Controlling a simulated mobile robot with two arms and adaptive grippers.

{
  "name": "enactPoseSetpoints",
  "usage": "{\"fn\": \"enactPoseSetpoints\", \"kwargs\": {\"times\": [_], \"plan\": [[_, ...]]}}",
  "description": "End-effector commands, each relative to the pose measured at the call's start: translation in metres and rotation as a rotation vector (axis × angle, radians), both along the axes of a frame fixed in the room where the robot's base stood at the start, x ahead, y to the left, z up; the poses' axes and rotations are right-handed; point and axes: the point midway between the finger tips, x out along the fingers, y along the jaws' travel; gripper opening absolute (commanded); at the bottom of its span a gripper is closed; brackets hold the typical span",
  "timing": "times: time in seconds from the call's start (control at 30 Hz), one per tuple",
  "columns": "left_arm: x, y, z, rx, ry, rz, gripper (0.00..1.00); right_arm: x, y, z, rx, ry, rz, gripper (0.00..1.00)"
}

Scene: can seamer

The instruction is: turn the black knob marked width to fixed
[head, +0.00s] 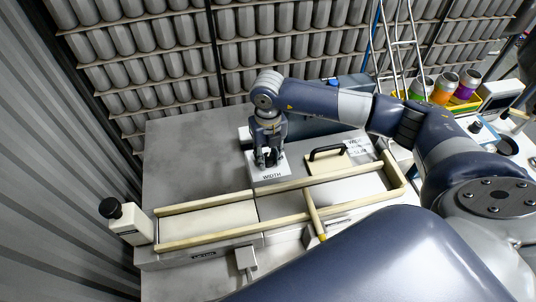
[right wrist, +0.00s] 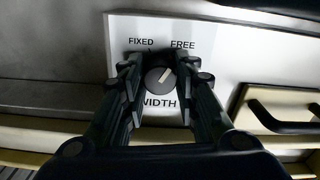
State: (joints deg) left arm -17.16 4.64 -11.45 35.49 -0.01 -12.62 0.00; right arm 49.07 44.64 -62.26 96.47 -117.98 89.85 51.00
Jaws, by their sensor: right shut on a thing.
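The black width knob (right wrist: 158,84) sits on a white plate (right wrist: 125,25) marked FIXED at upper left, FREE at upper right and WIDTH below. My left gripper is not in view.
A cream lid with a black handle (head: 326,151) is close to the right of the plate. A cream rail frame (head: 205,206) runs in front. Another black knob (head: 110,208) tops a post at left. Bare grey worktop (head: 185,150) lies left of the plate.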

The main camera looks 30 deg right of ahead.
Motion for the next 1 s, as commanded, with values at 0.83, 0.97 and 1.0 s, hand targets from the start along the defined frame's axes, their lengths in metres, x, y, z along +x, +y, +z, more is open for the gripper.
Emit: {"fn": "enactPoseSetpoints", "kwargs": {"times": [0.83, 0.97, 1.0], "plan": [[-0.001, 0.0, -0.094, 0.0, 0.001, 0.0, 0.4, 0.001, 0.0, -0.005, -0.002, -0.005, 0.642, 0.04], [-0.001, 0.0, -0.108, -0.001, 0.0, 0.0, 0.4, 0.002, 0.0, -0.004, -0.001, -0.005, 0.753, 0.04], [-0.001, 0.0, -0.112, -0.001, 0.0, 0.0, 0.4, 0.001, 0.0, -0.004, -0.001, -0.005, 0.785, 0.04]]}}
